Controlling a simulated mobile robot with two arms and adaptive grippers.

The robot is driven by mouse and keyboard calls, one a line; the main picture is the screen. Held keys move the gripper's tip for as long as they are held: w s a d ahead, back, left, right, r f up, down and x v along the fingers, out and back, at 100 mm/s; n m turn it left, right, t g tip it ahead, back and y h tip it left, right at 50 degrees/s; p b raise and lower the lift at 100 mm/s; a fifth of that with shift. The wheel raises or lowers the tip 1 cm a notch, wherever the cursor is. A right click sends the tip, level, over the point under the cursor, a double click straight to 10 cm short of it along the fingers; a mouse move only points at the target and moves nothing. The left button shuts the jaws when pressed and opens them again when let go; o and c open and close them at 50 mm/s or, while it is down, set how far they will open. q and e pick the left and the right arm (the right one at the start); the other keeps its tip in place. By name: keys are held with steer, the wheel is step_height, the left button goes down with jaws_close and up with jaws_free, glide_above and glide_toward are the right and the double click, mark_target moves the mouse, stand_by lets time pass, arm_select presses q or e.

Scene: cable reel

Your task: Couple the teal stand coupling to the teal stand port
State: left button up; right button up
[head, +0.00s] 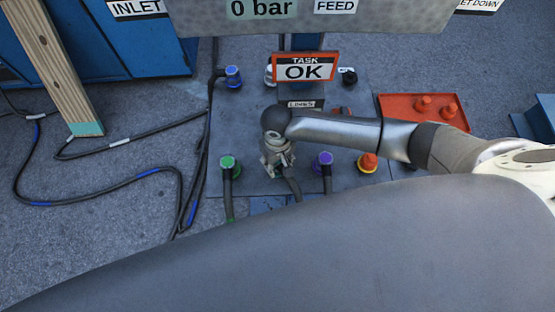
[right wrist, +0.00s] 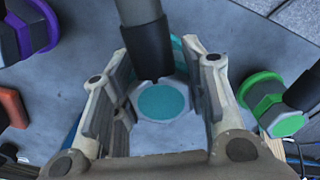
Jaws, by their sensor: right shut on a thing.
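The teal stand coupling (right wrist: 163,102) shows in the right wrist view as a pale hexagonal body with a round teal face. A black-sleeved cable (right wrist: 150,48) runs from it towards the top. My right gripper (right wrist: 168,92) is shut on the coupling, with one finger on each side. In the head view my right gripper (head: 277,158) points down at the floor plate between the green and purple fittings, and the coupling is mostly hidden there. A strip of teal (right wrist: 182,52) shows behind the cable; I cannot tell whether it is the port, or how fully they meet. My left gripper is not in view.
A green fitting (head: 228,164) stands left of the gripper, a purple one (head: 323,160) right, and a blue one (head: 233,75) behind left. A red-yellow knob (head: 368,162), "TASK OK" sign (head: 305,68) and red tray (head: 445,121) are nearby. Cables (head: 150,172) lie on the left floor.

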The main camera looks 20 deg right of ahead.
steer(key=shift+r, duration=0.1)
steer(key=shift+p, duration=0.5)
steer(key=shift+f, duration=0.5)
steer(key=o, duration=1.2)
step_height(320, 180, up, 12)
